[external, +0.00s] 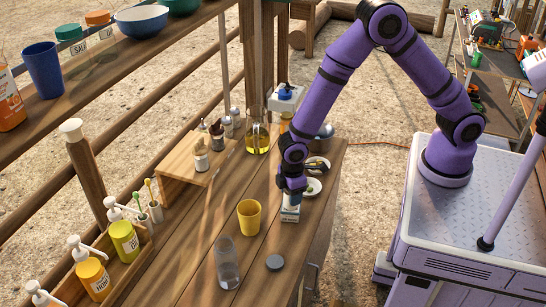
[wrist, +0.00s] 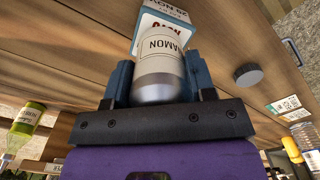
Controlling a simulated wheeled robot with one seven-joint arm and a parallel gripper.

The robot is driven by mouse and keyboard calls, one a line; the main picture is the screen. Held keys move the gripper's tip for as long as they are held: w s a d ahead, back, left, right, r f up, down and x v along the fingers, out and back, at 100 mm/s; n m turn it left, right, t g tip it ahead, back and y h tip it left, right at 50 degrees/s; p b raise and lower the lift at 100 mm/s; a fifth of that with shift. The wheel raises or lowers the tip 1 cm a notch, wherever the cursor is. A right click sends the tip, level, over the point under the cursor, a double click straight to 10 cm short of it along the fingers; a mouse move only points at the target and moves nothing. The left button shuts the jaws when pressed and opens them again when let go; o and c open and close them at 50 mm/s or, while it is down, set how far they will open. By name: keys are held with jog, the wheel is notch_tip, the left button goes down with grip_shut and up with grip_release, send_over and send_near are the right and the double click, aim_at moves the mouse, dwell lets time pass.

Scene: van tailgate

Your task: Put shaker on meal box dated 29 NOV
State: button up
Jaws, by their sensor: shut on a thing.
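The shaker (wrist: 161,62) is pale, with a silver end and a label of which "AMON" reads. My gripper (wrist: 158,85) is shut on it, one finger on each side. The meal box (wrist: 165,22) lies just beyond the shaker in the wrist view; it is white and blue, and its label shows "29 NOV" upside down. In the external view my gripper (external: 291,188) points down over the box (external: 290,213) on the wooden table. The shaker is mostly hidden there by the gripper. I cannot tell whether shaker and box touch.
A yellow cup (external: 249,218), a clear tumbler (external: 227,262) and a grey lid (external: 274,262) stand left and in front of the box. Small plates (external: 313,186) lie close behind. A wooden riser (external: 198,160) and oil bottle (external: 257,138) stand farther back.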

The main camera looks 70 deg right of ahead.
jog(key=shift+f, duration=0.15)
jog(key=o, duration=0.9)
jog(key=shift+o, duration=0.2)
notch_tip(320, 180, up, 12)
jog(key=shift+r, duration=0.15)
jog(key=shift+r, duration=0.1)
